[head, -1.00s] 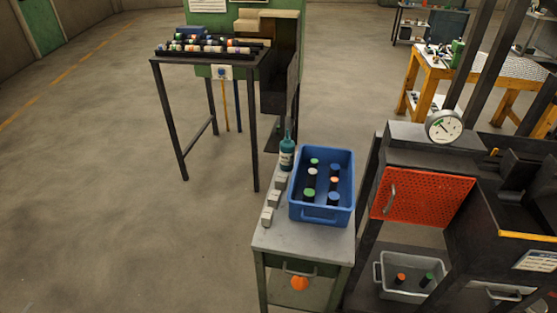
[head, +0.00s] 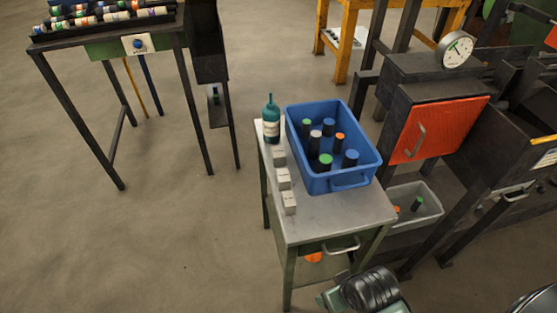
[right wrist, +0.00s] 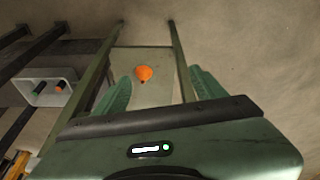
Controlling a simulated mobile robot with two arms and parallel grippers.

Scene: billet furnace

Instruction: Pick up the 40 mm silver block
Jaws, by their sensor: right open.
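Three silver-grey blocks stand in a row along the left side of a small metal table in the head view: a far block (head: 279,156), a middle block (head: 284,178) and a near block (head: 289,203). They look close in size, and I cannot tell which is the 40 mm one. My right gripper (right wrist: 160,82) is open and empty in the right wrist view, its fingers spread in front of the table's legs and lower shelf. Part of my right arm shows at the bottom of the head view, short of the table's near edge. My left gripper is not in view.
On the table (head: 335,212), a blue crate (head: 350,182) holds several dark cylinders with coloured tops, beside a teal bottle (head: 271,122). An orange object (right wrist: 144,73) lies on the lower shelf. A furnace with a red door (head: 440,130) stands right.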

